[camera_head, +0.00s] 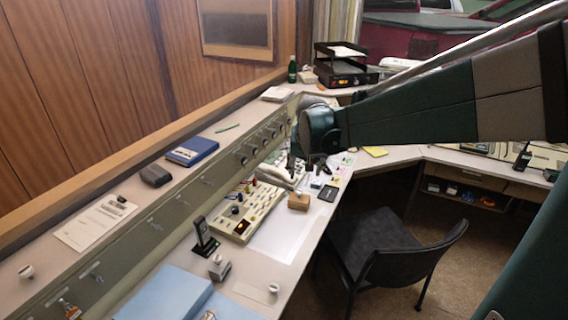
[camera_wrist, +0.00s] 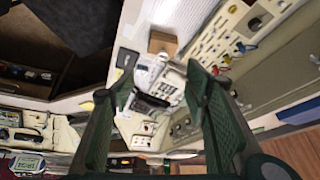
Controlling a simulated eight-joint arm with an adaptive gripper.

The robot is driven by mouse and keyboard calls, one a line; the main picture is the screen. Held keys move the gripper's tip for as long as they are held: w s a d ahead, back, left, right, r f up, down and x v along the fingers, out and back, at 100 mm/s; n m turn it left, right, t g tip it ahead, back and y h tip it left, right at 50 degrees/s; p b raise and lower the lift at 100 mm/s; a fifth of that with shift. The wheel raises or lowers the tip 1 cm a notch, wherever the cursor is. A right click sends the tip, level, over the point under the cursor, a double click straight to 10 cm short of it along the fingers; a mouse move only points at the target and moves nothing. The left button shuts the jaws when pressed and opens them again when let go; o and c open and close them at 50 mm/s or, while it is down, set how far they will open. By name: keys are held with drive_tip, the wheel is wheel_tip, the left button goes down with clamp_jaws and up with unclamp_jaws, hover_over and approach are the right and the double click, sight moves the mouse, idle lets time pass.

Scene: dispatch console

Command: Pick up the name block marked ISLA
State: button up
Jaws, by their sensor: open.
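A small brown wooden block (camera_head: 298,201) sits on the desk beside the cream switch panel. It also shows in the wrist view (camera_wrist: 162,41), near the top centre. No lettering on it is legible, so I cannot tell whether it is marked ISLA. My gripper (camera_head: 307,163) hangs over the desk beyond the block in the head view. In the wrist view my gripper (camera_wrist: 158,82) has its two fingers wide apart and nothing between them. The block lies past the fingertips, apart from them.
The cream switch panel (camera_head: 246,211) stands left of the block. A desk phone (camera_head: 279,174) is behind it, and a small dark pad (camera_head: 328,193) lies to its right. White paper (camera_head: 283,240) covers the desk in front. A dark chair (camera_head: 385,248) stands right of the desk.

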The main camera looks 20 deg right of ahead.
drive_tip(key=w+d+f+m+p, duration=0.1)
drive_tip(key=w+d+f, duration=0.2)
drive_tip(key=w, duration=0.3)
drive_tip(key=w+d+f+m+p, duration=0.1)
drive_tip(key=w+d+f, duration=0.3)
drive_tip(key=w, duration=0.2)
drive_tip(key=m+g+h+p, duration=0.1)
drive_tip(key=m+g+p, duration=0.1)
approach(316, 182)
drive_tip(key=shift+w+d+f, duration=0.2)
drive_tip(key=shift+d+f, duration=0.1)
drive_tip(key=shift+d, duration=0.05)
drive_tip(key=shift+b+x, duration=0.3)
drive_tip(key=shift+x, duration=1)
drive_tip(key=shift+f, duration=0.1)
drive_tip(key=shift+b+x, duration=0.75)
drive_tip(key=shift+x, duration=1.8)
drive_tip(key=shift+a, duration=0.15)
